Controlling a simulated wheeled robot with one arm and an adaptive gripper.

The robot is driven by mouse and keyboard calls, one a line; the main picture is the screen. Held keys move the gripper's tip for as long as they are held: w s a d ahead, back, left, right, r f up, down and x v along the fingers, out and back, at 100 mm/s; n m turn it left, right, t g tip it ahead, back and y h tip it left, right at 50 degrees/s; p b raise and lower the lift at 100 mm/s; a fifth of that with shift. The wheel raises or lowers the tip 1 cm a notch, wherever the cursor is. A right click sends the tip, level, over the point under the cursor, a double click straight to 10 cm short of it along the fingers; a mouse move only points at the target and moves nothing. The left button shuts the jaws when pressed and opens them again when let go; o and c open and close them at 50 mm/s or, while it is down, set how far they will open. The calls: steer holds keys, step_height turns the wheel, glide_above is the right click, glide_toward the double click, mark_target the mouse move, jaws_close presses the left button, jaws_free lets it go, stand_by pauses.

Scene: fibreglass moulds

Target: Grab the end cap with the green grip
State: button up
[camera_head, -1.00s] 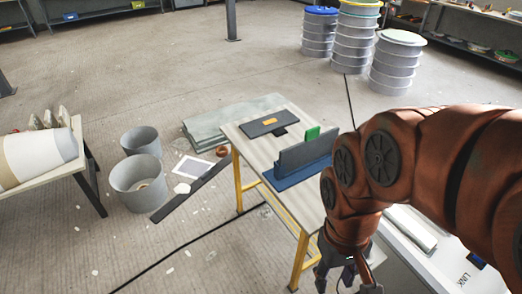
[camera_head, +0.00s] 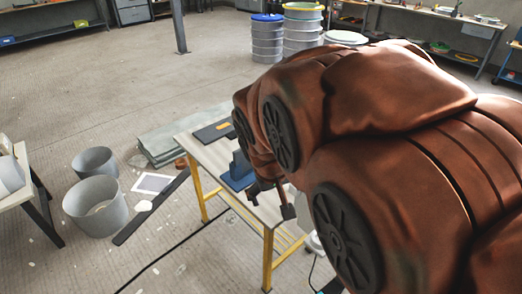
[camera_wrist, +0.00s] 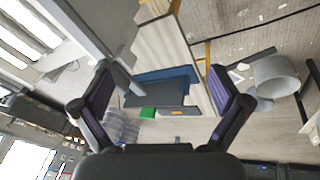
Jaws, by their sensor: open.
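The end cap with the green grip shows in the wrist view as a dark grey upright plate (camera_wrist: 150,98) with a green grip (camera_wrist: 147,113) beside it. It stands on a blue base (camera_wrist: 170,73). In the head view only part of the grey plate (camera_head: 239,165) and blue base (camera_head: 236,182) shows; my arm hides the green grip. My gripper (camera_wrist: 160,73) is open and empty, its fingers apart on either side of the cap in the wrist picture, with a gap still between. In the head view my gripper (camera_head: 272,198) is by the table's right side, partly hidden.
A dark flat piece with an orange grip (camera_head: 213,131) lies farther back on the yellow-legged table (camera_head: 203,149). Grey buckets (camera_head: 96,208) and a dark bar (camera_head: 150,208) are on the floor to the left. Stacked drums (camera_head: 267,42) stand behind.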

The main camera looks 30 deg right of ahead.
steer(key=w+d+r+t+h+b, duration=0.3)
steer(key=w+d+t+h+b, duration=0.35)
steer(key=w+d, duration=1.65)
steer(key=w+f+n+t+y+b, duration=0.2)
steer(key=w+f+t+y, duration=0.15)
steer(key=f+y, duration=0.3)
steer(key=w+f+n+t+y+b, duration=0.25)
steer(key=w+f+y, duration=0.2)
steer(key=f, duration=0.35)
steer(key=shift+t+y, duration=0.35)
steer(key=shift+y, duration=0.1)
steer(key=shift+a+r+b+x, duration=0.1)
steer(key=shift+b+x, duration=0.45)
steer(key=shift+x, duration=1)
steer(key=shift+a+r+b+x, duration=0.1)
steer(key=shift+b+x, duration=0.45)
steer(key=shift+x, duration=1.05)
steer(key=c, duration=1.9)
